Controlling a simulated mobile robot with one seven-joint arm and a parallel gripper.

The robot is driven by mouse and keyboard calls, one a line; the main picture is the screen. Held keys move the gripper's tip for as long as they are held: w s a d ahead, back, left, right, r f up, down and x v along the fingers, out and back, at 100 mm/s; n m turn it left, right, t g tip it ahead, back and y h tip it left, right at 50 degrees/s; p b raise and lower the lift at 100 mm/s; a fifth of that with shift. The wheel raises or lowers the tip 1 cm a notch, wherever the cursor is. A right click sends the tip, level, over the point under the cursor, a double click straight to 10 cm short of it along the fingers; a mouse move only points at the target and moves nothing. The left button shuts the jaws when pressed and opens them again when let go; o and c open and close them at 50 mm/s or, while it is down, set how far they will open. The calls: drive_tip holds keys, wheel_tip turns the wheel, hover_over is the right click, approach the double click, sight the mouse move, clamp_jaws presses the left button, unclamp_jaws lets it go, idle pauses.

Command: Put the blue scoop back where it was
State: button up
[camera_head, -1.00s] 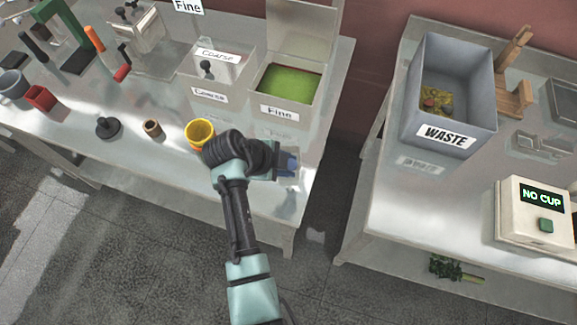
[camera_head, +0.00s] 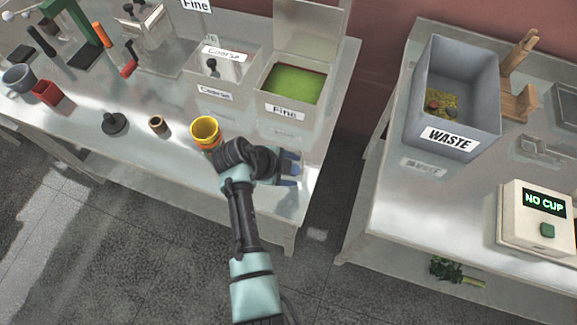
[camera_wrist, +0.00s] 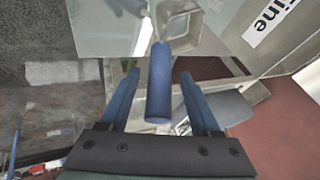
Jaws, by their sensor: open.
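The blue scoop shows in the wrist view, its blue handle (camera_wrist: 159,88) pointing back between my fingers and its pale head at the top of the picture. My gripper (camera_wrist: 160,74) is open, with one blue finger on each side of the handle and a visible gap to each. In the head view my gripper (camera_head: 291,169) is low over the right front end of the left table (camera_head: 262,201), in front of the Fine bin (camera_head: 285,112). There the scoop is mostly hidden by my gripper. I cannot tell whether the scoop rests fully on the table.
The Coarse bin (camera_head: 215,95) is behind. A floor gap separates the right table, which holds the WASTE bin (camera_head: 448,138) and a NO CUP device (camera_head: 541,222).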

drive_tip(key=b+v, duration=0.2)
drive_tip(key=v, duration=1)
drive_tip(key=w+d+r+n+t+y, duration=0.15)
drive_tip(key=w+r+n+t, duration=0.4)
drive_tip(key=r, duration=0.95)
drive_tip(key=w+r+n+t+y, duration=0.3)
drive_tip(key=w+r+n+t, duration=0.3)
drive_tip(key=r, duration=1)
drive_tip(key=s+d+r+n+t, duration=0.2)
drive_tip(key=s+r+n+t, duration=0.2)
drive_tip(key=r, duration=1)
drive_tip(key=s+d+r+n+t, duration=0.2)
drive_tip(key=s+r+n+t, duration=0.2)
drive_tip(key=s+r+t, duration=0.4)
drive_tip(key=s+r, duration=0.4)
drive_tip(key=r, duration=0.3)
drive_tip(key=shift+s, duration=0.4)
drive_tip(key=shift+d+n+y, duration=0.15)
drive_tip(key=shift+n+y, duration=0.1)
